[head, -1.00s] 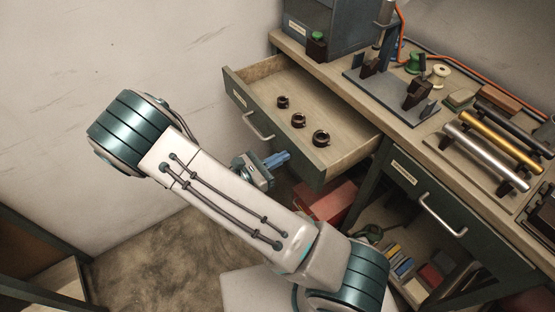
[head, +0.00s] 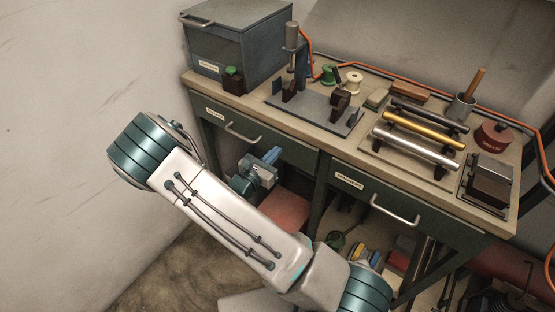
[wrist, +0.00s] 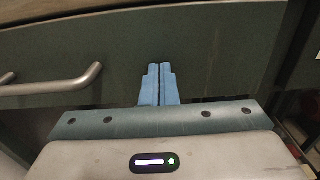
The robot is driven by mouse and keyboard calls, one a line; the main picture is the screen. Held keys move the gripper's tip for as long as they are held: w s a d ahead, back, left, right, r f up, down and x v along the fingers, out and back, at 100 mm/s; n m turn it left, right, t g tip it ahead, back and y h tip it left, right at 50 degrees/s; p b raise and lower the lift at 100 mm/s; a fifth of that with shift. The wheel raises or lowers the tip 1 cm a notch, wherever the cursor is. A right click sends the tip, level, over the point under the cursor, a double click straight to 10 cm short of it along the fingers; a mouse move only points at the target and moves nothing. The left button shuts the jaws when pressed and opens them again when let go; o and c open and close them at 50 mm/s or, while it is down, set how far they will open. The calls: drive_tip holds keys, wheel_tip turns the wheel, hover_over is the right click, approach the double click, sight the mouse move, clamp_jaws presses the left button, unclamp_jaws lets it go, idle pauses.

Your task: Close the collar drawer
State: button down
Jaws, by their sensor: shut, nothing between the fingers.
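The collar drawer (head: 283,146) is the left drawer under the workbench. Its green front sits level with the bench frame, with no gap that I can make out. Its handle (head: 243,133) is a silver bar, which also shows at the left of the wrist view (wrist: 60,86). My gripper (head: 271,155) is at the lower part of the drawer front, right of the handle. In the wrist view its blue fingers (wrist: 158,85) are together and empty, pointing at the green front. I cannot tell whether the fingertips touch it. The collars inside the drawer are hidden.
A second drawer (head: 374,202) is shut on the right. The benchtop (head: 345,132) carries a grey cabinet (head: 240,48), a fixture, spools and a rack of metal tubes. A red box (head: 283,209) stands below the collar drawer.

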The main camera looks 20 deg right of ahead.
drive_tip(key=shift+w+d+r, duration=0.1)
drive_tip(key=shift+w+d, duration=0.15)
drive_tip(key=shift+d, duration=0.1)
idle(0.3)
drive_tip(key=v, duration=1.4)
drive_tip(key=shift+a, duration=0.3)
drive_tip(key=shift+s+p, duration=0.1)
drive_tip(key=shift+p, duration=0.2)
